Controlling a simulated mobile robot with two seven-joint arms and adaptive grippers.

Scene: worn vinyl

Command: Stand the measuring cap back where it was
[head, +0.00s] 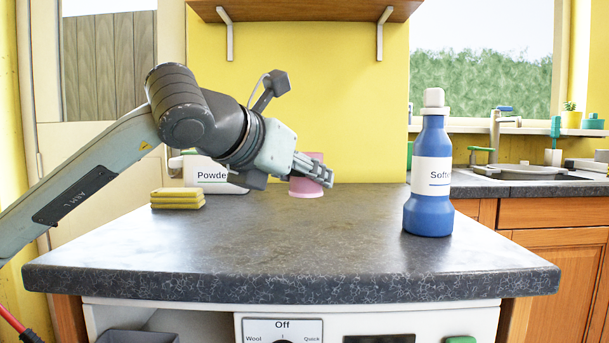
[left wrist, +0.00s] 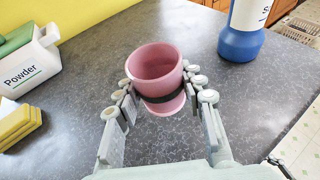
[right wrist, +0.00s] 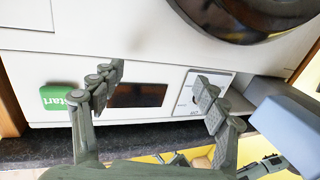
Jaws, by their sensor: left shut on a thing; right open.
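The pink measuring cap (head: 306,188) is upright, its open mouth facing up, near the back of the grey worktop (head: 290,255). My left gripper (head: 318,170) is shut on it from the left, partly covering it in the head view. The left wrist view shows the cap (left wrist: 158,62) between the fingers of my left gripper (left wrist: 160,84), with a dark band round its lower part and a wider foot below. I cannot tell whether the foot touches the worktop. My right gripper (right wrist: 155,88) is open and empty in front of the white machine (right wrist: 150,55).
A blue softener bottle (head: 430,205) stands on the right of the worktop. A white powder box (head: 215,176) and stacked yellow sponges (head: 177,199) are at the back left. A wooden shelf (head: 300,10) hangs above. The worktop's middle and front are clear.

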